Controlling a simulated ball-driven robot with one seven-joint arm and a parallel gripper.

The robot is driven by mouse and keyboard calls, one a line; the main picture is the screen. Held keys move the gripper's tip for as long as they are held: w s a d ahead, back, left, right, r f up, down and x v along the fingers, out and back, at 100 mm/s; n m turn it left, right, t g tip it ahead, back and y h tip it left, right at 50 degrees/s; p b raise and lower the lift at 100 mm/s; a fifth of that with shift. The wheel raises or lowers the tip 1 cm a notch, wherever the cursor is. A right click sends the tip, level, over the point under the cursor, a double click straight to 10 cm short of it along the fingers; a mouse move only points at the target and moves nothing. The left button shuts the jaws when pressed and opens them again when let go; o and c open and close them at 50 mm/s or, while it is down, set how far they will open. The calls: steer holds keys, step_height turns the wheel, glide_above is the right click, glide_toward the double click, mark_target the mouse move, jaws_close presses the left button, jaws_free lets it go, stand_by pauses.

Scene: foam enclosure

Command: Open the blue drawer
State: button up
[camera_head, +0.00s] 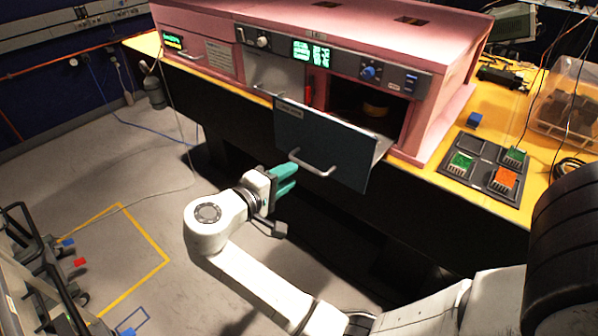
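The blue drawer (323,138) shows a dark blue-grey front that stands out from the pink cabinet (400,35). A grey side or inner surface shows at its right edge, and the bay behind it is open to view. Its pale bar handle (313,165) is on the front. My gripper (296,176), with green fingers, is just below and left of the handle's left end. The fingers point right and do not appear to be around the handle. The gap between the fingertips is too small to judge.
A yellow-topped bench (495,208) carries the cabinet. A dark tray (458,166) with green and orange blocks, a small blue block (474,120) and a clear bin (567,100) are at right. Floor is free at left; a cart (35,265) stands at the left edge.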

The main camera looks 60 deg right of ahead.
steer(key=shift+v, duration=1.6)
steer(key=s+a+f+n+t+y, duration=0.15)
steer(key=s+f+y, duration=0.25)
steer(key=f, duration=0.4)
steer(key=s+a+f+t+y, duration=0.2)
steer(key=s+f+y, duration=0.25)
steer(key=f, duration=0.25)
steer(key=s+a+f+t+y, duration=0.1)
steer(key=s+a+f+y, duration=0.4)
steer(key=s+a, duration=0.3)
steer(key=shift+a+n+y, duration=0.35)
steer(key=shift+a+y, duration=0.4)
steer(key=shift+a, duration=0.5)
